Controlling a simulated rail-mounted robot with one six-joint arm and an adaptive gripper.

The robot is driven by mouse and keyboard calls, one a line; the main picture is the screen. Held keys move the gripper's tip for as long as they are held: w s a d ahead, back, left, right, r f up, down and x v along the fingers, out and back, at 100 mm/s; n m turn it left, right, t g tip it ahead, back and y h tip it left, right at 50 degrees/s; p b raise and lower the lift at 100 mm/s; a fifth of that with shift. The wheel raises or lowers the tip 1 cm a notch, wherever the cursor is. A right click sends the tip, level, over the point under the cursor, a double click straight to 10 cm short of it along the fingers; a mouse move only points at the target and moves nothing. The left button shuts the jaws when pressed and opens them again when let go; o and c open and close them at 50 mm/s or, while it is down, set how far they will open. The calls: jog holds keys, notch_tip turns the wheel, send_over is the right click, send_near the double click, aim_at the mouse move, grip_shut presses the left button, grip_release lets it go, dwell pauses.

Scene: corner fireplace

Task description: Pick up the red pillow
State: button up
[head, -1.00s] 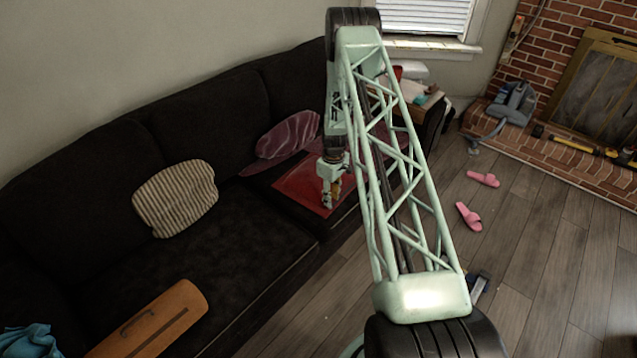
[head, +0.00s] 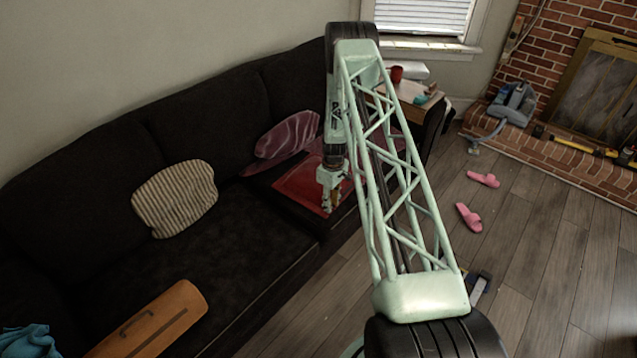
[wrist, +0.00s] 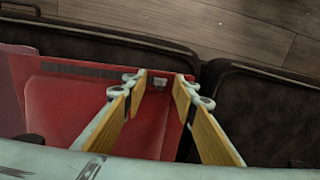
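The red pillow (head: 298,186) lies flat on the far right seat of the dark sofa, partly behind my arm in the head view. In the wrist view its red surface (wrist: 75,108) fills the left and middle, with an edge running near the right fingertip. My gripper (wrist: 161,82) points down over the pillow's right part. Its two fingers with yellow-brown pads are spread, and red shows between them. The gripper also shows in the head view (head: 330,205). I cannot tell whether the fingertips touch the pillow.
A purple striped cushion (head: 288,136) lies behind the red pillow. A beige striped cushion (head: 175,198) and an orange-brown case (head: 150,320) lie farther left on the sofa (head: 235,225). A side table (head: 430,101) with items stands beyond. Pink slippers (head: 469,217) lie on the floor.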

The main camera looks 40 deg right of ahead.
jog(key=shift+c, duration=0.6)
grip_shut()
jog(key=shift+r, duration=0.15)
jog(key=shift+r, duration=1.35)
jog(key=s+a+r+p, duration=0.1)
jog(key=s+a, duration=0.1)
jog(key=s, duration=0.5)
jog(key=s+a+r, duration=0.1)
jog(key=s+a, duration=0.2)
jog(key=s, duration=0.5)
jog(key=shift+a+p, duration=0.35)
